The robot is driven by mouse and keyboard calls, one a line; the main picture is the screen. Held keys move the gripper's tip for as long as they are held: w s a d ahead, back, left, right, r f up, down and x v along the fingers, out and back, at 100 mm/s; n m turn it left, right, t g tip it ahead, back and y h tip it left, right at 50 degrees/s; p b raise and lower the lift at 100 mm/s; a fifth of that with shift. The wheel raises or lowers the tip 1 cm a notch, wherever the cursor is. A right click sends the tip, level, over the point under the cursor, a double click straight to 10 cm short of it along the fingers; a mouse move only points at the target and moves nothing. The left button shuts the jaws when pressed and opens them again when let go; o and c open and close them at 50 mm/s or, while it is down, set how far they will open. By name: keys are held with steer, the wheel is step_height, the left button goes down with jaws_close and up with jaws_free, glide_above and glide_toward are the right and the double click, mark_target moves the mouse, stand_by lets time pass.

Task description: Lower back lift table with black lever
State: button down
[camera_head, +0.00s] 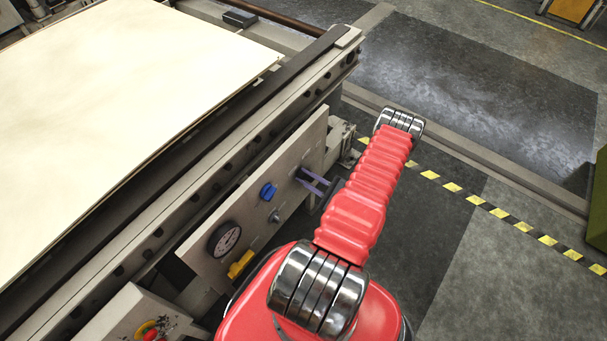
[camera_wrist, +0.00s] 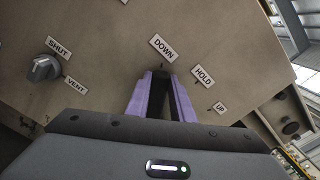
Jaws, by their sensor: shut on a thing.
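The black lever (camera_wrist: 159,95) is on a beige control panel (camera_wrist: 110,55) in the wrist view. Its upper end is at the DOWN label (camera_wrist: 163,47), with the HOLD label (camera_wrist: 203,76) and UP label (camera_wrist: 219,108) to the right. My gripper (camera_wrist: 163,78) has its purple fingers on both sides of the lever and is shut on it. The lever's base is hidden behind the gripper body. In the head view my gripper (camera_head: 314,182) is at the right part of the panel (camera_head: 300,148); the lever is hardly distinguishable there.
A grey knob (camera_wrist: 43,68) sits by the SHUT and VENT labels. The head view panel also holds a gauge (camera_head: 224,238), a blue handle (camera_head: 268,190) and a yellow handle (camera_head: 240,263). A large pale sheet (camera_head: 120,90) lies above. Open floor (camera_head: 480,110) is to the right.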

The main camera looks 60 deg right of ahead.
steer(key=shift+a+f, duration=0.1)
steer(key=shift+a, duration=0.1)
stand_by(0.3)
steer(key=c, duration=1.5)
jaws_free()
steer(key=shift+s, duration=0.1)
steer(key=shift+c, duration=0.2)
steer(key=shift+s, duration=0.1)
steer(key=s, duration=1.3)
steer(key=shift+s+a, duration=0.2)
steer(key=shift+s, duration=0.1)
